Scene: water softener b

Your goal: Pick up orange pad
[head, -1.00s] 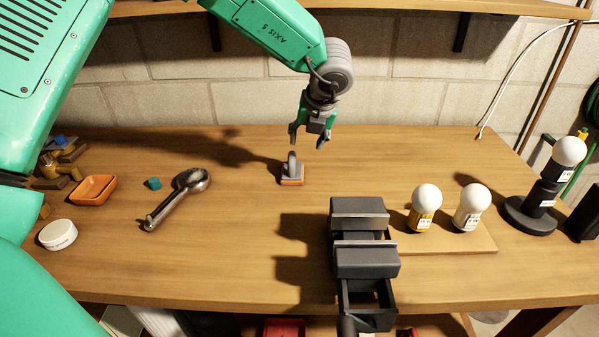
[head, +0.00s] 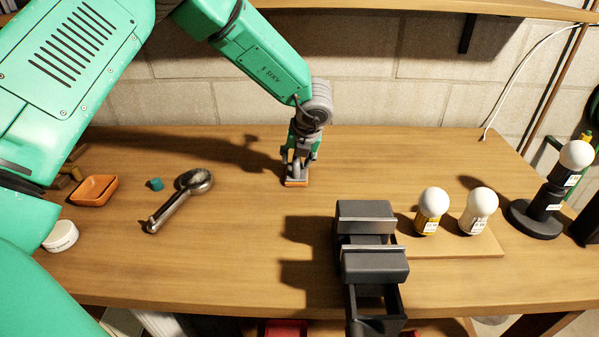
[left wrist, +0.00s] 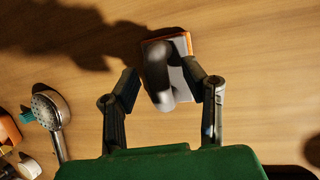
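The orange pad (head: 296,183) is a small block with an orange base and a grey top and handle, lying on the wooden workbench. In the left wrist view the pad (left wrist: 181,42) lies between and slightly beyond the fingertips. My left gripper (head: 299,163) is directly above the pad and hides much of its handle. In the left wrist view my left gripper (left wrist: 160,76) is open, with a finger on each side of the grey handle. The left finger is clear of the handle; whether the right finger touches the pad I cannot tell. My right gripper is not in view.
A dark vise (head: 368,240) stands to the right and nearer. A shower head (head: 182,197), an orange tray (head: 94,190), a teal piece (head: 156,184) and a white round container (head: 61,236) lie to the left.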

